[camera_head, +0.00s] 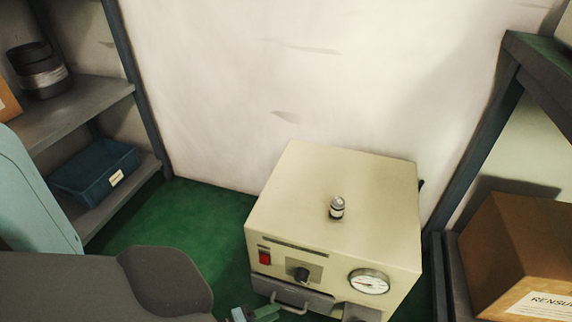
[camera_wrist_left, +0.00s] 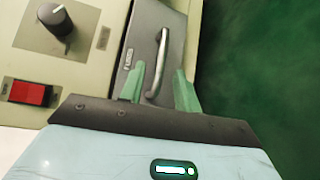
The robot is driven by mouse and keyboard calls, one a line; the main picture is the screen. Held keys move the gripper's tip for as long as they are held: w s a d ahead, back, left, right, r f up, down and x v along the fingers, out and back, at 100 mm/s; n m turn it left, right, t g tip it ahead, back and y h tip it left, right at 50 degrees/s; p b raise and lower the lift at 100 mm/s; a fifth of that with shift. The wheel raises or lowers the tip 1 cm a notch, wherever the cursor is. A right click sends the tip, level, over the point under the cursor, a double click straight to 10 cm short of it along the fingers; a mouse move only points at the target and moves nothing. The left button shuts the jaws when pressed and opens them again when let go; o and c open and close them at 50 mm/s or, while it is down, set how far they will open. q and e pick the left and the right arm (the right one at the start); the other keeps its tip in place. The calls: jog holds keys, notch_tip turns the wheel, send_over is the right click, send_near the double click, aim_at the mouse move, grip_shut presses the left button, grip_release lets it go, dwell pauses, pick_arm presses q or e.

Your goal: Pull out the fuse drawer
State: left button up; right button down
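The fuse drawer (camera_head: 318,301) is a dark grey panel low on the front of a cream machine (camera_head: 280,190). It carries a small label and a metal bar handle (camera_head: 289,298). In the left wrist view the drawer (camera_wrist_left: 140,40) and its handle (camera_wrist_left: 157,65) lie just beyond my left gripper (camera_wrist_left: 160,90). Its two green fingers are apart, one on each side of the handle's near end; I cannot tell whether they touch it. In the head view my left gripper (camera_head: 256,312) shows at the bottom edge, close to the handle. My right gripper is not in view.
The machine has a red switch (camera_head: 264,258), a black knob (camera_head: 302,272) and a gauge (camera_head: 369,281). Shelves hold a blue bin (camera_head: 92,170) at left and a cardboard box (camera_head: 520,255) at right. Green floor (camera_head: 190,220) is clear left of the machine.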

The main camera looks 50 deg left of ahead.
aim_at(285, 307)
pick_arm(q)
jog(key=shift+b+x, duration=0.65)
jog(key=shift+x, duration=1.9)
grip_shut()
